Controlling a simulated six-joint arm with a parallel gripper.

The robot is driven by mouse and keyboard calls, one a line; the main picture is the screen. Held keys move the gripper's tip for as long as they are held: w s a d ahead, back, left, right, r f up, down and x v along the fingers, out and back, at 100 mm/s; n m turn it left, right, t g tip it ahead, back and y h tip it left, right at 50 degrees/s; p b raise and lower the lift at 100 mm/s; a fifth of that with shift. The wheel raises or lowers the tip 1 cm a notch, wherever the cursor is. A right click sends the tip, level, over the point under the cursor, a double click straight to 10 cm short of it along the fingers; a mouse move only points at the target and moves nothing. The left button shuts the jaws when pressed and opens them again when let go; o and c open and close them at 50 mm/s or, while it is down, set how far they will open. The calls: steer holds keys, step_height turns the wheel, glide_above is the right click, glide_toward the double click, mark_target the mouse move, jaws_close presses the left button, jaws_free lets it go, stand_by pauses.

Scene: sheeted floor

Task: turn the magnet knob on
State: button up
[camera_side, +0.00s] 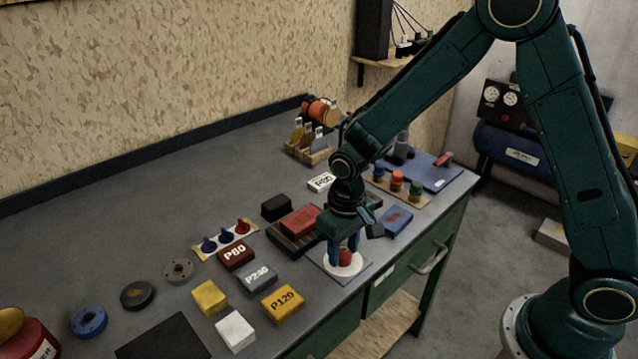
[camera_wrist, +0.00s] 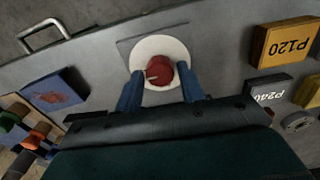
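The magnet knob is a round red knob (camera_wrist: 159,71) on a white disc (camera_wrist: 160,44), which sits on a grey square plate (camera_wrist: 128,44). In the side view the knob (camera_side: 345,257) is near the bench's front edge, below my gripper (camera_side: 344,262). My gripper's two blue fingers point down on either side of the knob. In the wrist view my gripper (camera_wrist: 161,73) is open, with a gap visible between the left finger and the knob. The right finger is closer; whether it touches is unclear. A light mark shows on the knob's left side.
Sanding blocks P80 (camera_side: 237,255), P240 (camera_side: 259,278) and P120 (camera_side: 283,304) lie left of the plate. A red block (camera_side: 300,221) is close behind my gripper, and a blue block (camera_side: 397,221) is to its right. A drawer handle (camera_side: 430,258) juts out in front.

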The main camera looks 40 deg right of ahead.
mark_target(343, 253)
steer(key=shift+o, duration=0.9)
step_height(343, 253, up, 14)
stand_by(0.6)
steer(key=s+d+r+t, duration=0.2)
steer(key=s+d+r, duration=0.1)
steer(key=s, duration=0.3)
steer(key=s+d+r+t, duration=0.1)
steer(key=s+d+r, duration=0.2)
steer(key=s, duration=0.4)
steer(key=s+d+r+t, duration=0.2)
steer(key=s+d+r, duration=0.1)
steer(key=s, duration=0.4)
steer(key=shift+s+r+t, duration=0.2)
steer(key=shift+r+t, duration=0.1)
